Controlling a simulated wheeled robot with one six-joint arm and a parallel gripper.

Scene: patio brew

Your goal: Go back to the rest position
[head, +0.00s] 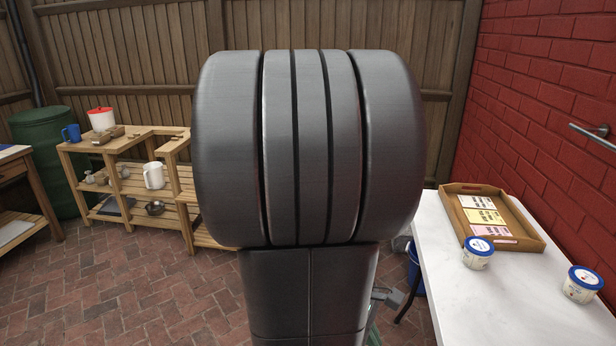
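My own dark grey arm fills the middle of the head view and stands upright, close to the camera. My gripper is not in view, so its opening and anything it might hold cannot be seen. The arm hides the middle of the patio and part of the fence behind it.
A white table (460,296) at right bears a wooden tray (535,238) with cards and two blue-lidded tubs (478,258) (581,289). A wooden shelf (150,210) with a white jug (154,176) and blue mug (71,133) stands left. Brick floor (110,290) is open at front left.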

